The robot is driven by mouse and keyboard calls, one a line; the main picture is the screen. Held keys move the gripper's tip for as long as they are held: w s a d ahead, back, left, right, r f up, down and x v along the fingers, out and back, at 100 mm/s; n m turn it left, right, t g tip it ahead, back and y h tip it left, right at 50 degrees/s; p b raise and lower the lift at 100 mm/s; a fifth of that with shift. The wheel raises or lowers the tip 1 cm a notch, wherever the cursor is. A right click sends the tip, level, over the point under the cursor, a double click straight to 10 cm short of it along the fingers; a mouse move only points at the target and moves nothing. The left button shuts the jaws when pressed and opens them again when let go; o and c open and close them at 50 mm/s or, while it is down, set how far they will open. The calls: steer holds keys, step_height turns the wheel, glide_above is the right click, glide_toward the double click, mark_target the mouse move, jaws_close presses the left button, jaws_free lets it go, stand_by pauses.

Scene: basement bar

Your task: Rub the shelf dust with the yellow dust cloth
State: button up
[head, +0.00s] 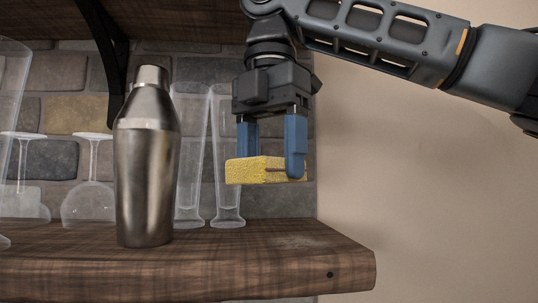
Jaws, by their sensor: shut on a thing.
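My gripper (268,165) points down with its blue fingers shut on the yellow dust cloth (252,170), which looks like a thick block. It holds the cloth in the air above the right part of the wooden shelf (180,275), apart from the board. A faint pale patch of shelf dust (305,241) shows on the shelf top near its right end, below and a little right of the cloth.
A steel cocktail shaker (147,165) stands left of my gripper. Clear tall glasses (190,165) stand between them, and upturned stemmed glasses (90,195) are farther left. An upper shelf (180,18) with a black bracket (105,60) is above. The shelf's right end is free.

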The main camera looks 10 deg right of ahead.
mark_target(346, 240)
steer(key=shift+f+b, duration=1.5)
steer(key=shift+f, duration=1.45)
steer(key=shift+f, duration=0.75)
steer(key=shift+d+r+p, duration=0.15)
steer(key=shift+d+p, duration=0.7)
steer(key=shift+d, duration=0.6)
steer(key=shift+d+f+p, duration=0.2)
steer(key=shift+d+p, duration=0.4)
steer(key=shift+d, duration=1.5)
steer(key=shift+d, duration=1.65)
steer(key=shift+a, duration=0.15)
